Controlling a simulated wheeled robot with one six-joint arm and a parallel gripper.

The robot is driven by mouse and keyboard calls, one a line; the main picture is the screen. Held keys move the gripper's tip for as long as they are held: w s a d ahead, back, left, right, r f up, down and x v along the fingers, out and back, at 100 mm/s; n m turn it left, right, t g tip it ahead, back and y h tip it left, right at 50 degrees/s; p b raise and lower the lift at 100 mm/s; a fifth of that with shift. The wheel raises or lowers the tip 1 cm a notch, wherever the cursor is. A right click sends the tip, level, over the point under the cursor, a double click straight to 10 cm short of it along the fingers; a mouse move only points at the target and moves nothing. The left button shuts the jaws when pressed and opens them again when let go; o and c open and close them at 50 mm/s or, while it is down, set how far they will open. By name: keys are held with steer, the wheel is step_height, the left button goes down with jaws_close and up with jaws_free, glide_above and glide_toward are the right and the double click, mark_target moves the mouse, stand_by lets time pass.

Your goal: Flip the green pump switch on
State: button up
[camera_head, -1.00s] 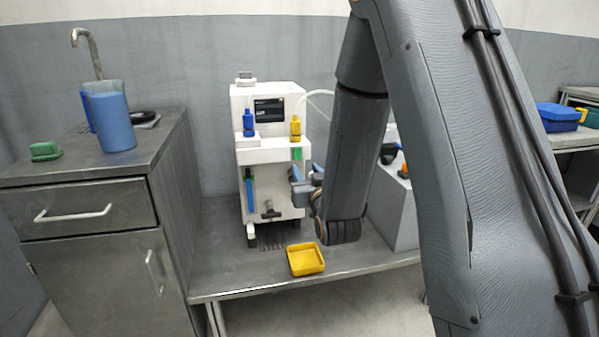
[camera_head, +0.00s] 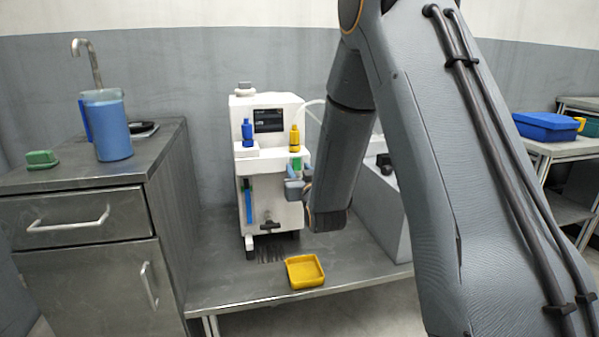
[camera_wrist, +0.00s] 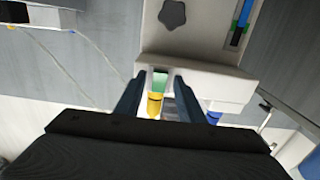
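The green switch (camera_head: 296,162) is on the front of the white machine (camera_head: 285,205), below the yellow bottle (camera_head: 294,139). My gripper (camera_head: 294,180) is in front of the machine, just below and partly over the switch in the head view. In the wrist view, the fingers of my gripper (camera_wrist: 157,92) are spread apart, with the green switch (camera_wrist: 160,82) showing between them and nothing held. I cannot tell whether a finger touches the switch.
A blue bottle (camera_head: 247,133) stands on the machine's left ledge. A yellow tray (camera_head: 305,272) lies on the metal bench (camera_head: 225,285) in front. A grey box (camera_head: 385,215) stands right of the machine, behind my arm. A metal cabinet (camera_head: 90,220) is at left.

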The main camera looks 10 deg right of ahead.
jaws_close()
steer(key=f+t+b, duration=0.1)
steer(key=b, duration=0.2)
steer(key=shift+w+t+b, duration=0.15)
steer(key=shift+t+b, duration=0.25)
steer(key=t+b, duration=0.1)
steer(key=b, duration=0.2)
steer(key=shift+w+f+t, duration=0.15)
steer(key=shift+f+t, duration=0.05)
steer(key=shift+t, duration=0.2)
steer(key=shift+t+b, duration=0.3)
steer(key=shift+b, duration=0.25)
steer(key=shift+r, duration=0.1)
steer(key=shift+o, duration=0.9)
jaws_free()
